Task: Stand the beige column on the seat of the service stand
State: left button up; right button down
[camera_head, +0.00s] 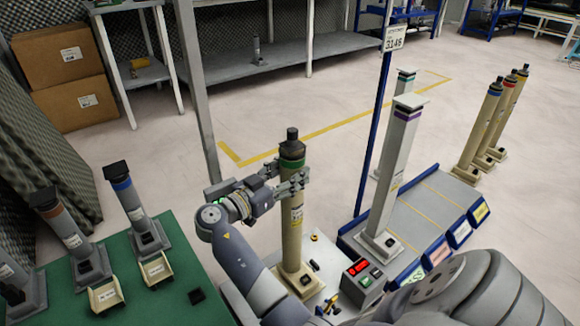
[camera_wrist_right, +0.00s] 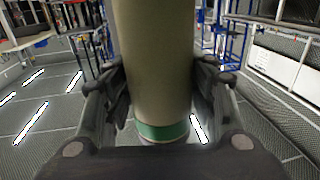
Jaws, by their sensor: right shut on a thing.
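The beige column (camera_head: 293,225) has a green band and a dark cap at its top and a square foot with a dark block. It stands about upright over the white top of the service stand (camera_head: 325,252), in the lower middle of the head view. I cannot tell whether its foot rests on the seat, which the foot hides. My right gripper (camera_head: 290,179) is shut around its upper part, just below the green band. In the right wrist view the column (camera_wrist_right: 157,60) fills the space between both fingers of the gripper (camera_wrist_right: 160,95). My left gripper is not in view.
A white column with a purple band (camera_head: 397,165) stands on a grey rack (camera_head: 425,215) to the right. Grey columns (camera_head: 137,215) stand on a green surface (camera_head: 190,262) at left.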

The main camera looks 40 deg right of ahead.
notch_tip(320, 180, down, 3)
jog(key=shift+r+b, duration=0.2)
jog(key=shift+b, duration=0.15)
jog(key=c, duration=1)
grip_release()
jog(key=shift+f, duration=0.25)
jog(key=shift+o, duration=0.2)
jog(key=shift+r, duration=0.1)
jog(key=a+p, duration=0.1)
jog(key=a, duration=0.6)
jog(key=shift+s+a, duration=0.15)
jog(key=shift+a, duration=0.15)
